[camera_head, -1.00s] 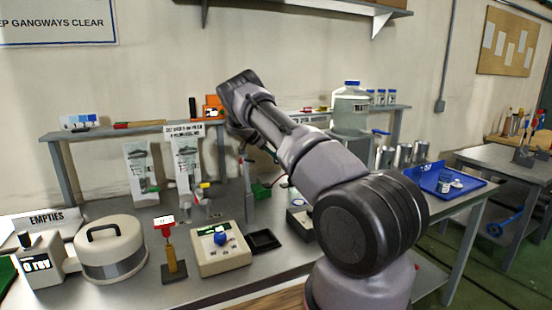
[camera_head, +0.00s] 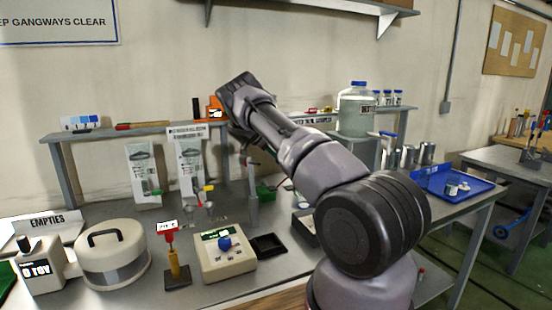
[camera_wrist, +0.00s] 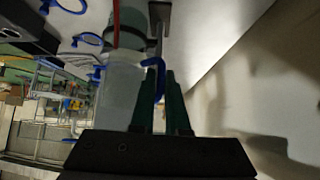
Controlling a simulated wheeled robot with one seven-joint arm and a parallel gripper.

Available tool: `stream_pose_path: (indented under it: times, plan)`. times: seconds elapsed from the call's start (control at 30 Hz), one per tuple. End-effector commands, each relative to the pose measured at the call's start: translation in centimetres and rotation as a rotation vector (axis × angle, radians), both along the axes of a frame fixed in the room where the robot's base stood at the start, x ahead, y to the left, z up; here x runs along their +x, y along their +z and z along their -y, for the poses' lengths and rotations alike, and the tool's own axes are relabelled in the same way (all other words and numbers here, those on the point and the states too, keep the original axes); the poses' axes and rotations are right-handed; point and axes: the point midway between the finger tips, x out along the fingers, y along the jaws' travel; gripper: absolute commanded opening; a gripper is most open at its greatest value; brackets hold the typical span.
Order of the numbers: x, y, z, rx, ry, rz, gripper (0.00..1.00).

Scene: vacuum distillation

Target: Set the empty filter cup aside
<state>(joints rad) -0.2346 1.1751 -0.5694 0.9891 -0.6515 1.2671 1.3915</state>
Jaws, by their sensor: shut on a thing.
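In the wrist view my gripper (camera_wrist: 161,78) has its two dark green fingers close together on a curved blue handle (camera_wrist: 151,82). A pale, translucent cup-like body (camera_wrist: 121,88) shows just left of the fingers; it looks like the filter cup, but its join to the handle is partly hidden. I cannot make out what is inside it. In the head view my arm reaches up and left over the bench, and its wrist hides the gripper and what it holds.
A raised shelf with a large blue-capped bottle (camera_head: 356,112) stands behind. A blue tray (camera_head: 470,186) lies at right.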

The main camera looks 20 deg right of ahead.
Motion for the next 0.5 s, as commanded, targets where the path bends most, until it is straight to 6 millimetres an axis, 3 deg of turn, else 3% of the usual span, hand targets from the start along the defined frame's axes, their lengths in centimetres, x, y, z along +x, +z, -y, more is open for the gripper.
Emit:
stream_pose_path:
  times: [0.03,0.1,0.13,0.5]
  plan:
    - [0.08,0.42,0.39,-0.007,0.001,0.003,0.00]
    - [0.08,0.43,0.41,-0.007,0.001,0.003,0.32]
    - [0.08,0.41,0.40,-0.007,0.001,0.003,0.42]
    - [-0.05,0.32,0.07,-0.003,-0.004,0.001,0.42]
